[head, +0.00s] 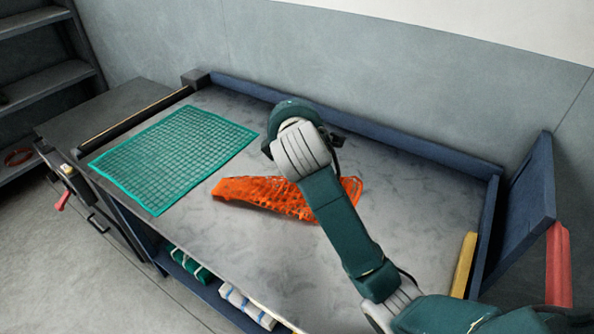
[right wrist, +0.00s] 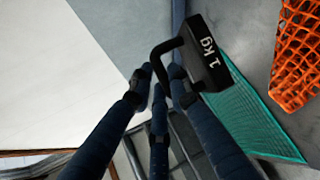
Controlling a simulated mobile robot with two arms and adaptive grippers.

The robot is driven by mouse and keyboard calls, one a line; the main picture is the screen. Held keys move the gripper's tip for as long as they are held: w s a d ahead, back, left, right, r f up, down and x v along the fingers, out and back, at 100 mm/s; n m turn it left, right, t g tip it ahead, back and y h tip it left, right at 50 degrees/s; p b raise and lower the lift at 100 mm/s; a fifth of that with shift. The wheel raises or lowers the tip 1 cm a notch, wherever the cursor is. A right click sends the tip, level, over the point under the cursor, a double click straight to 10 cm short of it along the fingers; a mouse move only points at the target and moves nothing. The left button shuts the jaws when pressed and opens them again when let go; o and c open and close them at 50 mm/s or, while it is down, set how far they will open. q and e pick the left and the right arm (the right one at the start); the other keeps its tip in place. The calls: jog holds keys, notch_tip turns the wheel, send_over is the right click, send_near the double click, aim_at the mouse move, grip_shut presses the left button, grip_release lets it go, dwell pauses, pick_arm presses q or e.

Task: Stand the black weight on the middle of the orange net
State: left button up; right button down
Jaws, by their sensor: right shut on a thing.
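The black weight (right wrist: 207,62), marked "1 kg", shows in the right wrist view with its loop handle between my fingers. My right gripper (right wrist: 163,78) is shut on that handle. In the head view my right wrist is raised over the table, just beyond the orange net, and it hides the fingers and most or all of the weight. The orange net (head: 262,194) lies long and narrow on the grey table, partly covered by my right forearm. It also shows in the right wrist view (right wrist: 297,55), apart from the weight. My left gripper is not in view.
A green net (head: 180,155) lies flat at the table's left. The grey table (head: 410,225) is bare to the right of my arm. A raised blue edge (head: 400,150) runs along the back. A yellow block (head: 464,264) stands at the right edge. Rolled cloths (head: 245,305) lie on the lower shelf.

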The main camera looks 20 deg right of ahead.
notch_tip(320, 180, down, 18)
jog(key=shift+a+b, duration=0.2)
jog(key=shift+b, duration=0.15)
jog(key=shift+s+f, duration=0.15)
jog(key=shift+f, duration=0.4)
dwell(0.3)
jog(key=c, duration=2)
grip_release()
jog(key=shift+s+f, duration=0.1)
jog(key=shift+f, duration=0.2)
jog(key=o, duration=0.4)
jog(key=shift+c, duration=0.2)
jog(key=shift+r, duration=0.1)
